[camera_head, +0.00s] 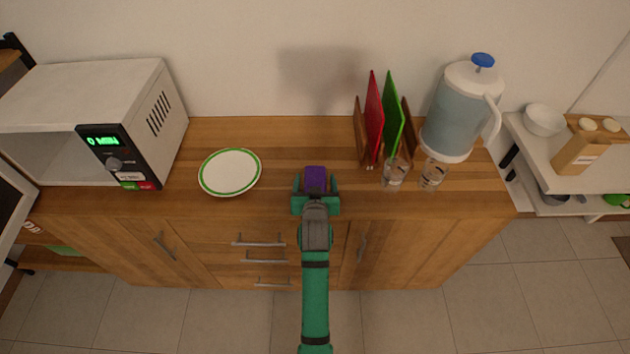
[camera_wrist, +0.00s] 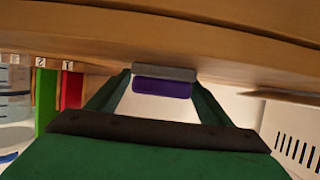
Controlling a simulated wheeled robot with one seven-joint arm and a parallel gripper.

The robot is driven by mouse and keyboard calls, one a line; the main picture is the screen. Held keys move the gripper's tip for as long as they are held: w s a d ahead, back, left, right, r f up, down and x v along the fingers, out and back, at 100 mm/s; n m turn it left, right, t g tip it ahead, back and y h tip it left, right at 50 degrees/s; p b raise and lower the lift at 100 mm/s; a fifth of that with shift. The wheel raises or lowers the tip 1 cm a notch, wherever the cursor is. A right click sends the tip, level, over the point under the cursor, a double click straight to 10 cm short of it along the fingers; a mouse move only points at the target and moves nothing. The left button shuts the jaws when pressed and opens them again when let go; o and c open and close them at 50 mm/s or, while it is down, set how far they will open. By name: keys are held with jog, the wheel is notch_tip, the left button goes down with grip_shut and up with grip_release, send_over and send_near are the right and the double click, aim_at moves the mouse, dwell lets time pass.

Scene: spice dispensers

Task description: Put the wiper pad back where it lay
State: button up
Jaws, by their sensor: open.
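The wiper pad (camera_head: 315,179) is a small purple block near the counter's front edge. In the wrist view the wiper pad (camera_wrist: 163,86) shows a purple part and a grey strip, with the grey strip against the wooden counter. My gripper (camera_head: 315,190) comes from the front, and its green fingers are open on either side of the pad. In the wrist view my gripper (camera_wrist: 158,97) has a finger at each side of the pad; whether either touches it is hard to tell.
A green-rimmed plate (camera_head: 230,172) lies left of the pad, with a microwave (camera_head: 90,115) farther left, its door open. A rack with red (camera_head: 374,120) and green boards (camera_head: 391,115), two glasses (camera_head: 395,174) (camera_head: 432,173) and a pitcher (camera_head: 462,110) stand right. Behind the pad the counter is clear.

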jog(key=shift+s+r, duration=0.1)
jog(key=shift+r, duration=0.1)
jog(key=v, duration=1.1)
jog(key=shift+s+r, duration=0.1)
jog(key=shift+s, duration=0.1)
jog(key=s+f+t, duration=0.1)
jog(key=s+f, duration=0.2)
jog(key=s, duration=1.1)
jog(key=s+f, duration=0.4)
jog(key=s, duration=1)
jog(key=r+v, duration=0.1)
jog(key=v, duration=0.9)
jog(key=shift+w+r+t, duration=0.25)
jog(key=shift+r+t, duration=0.15)
jog(key=shift+a, duration=0.2)
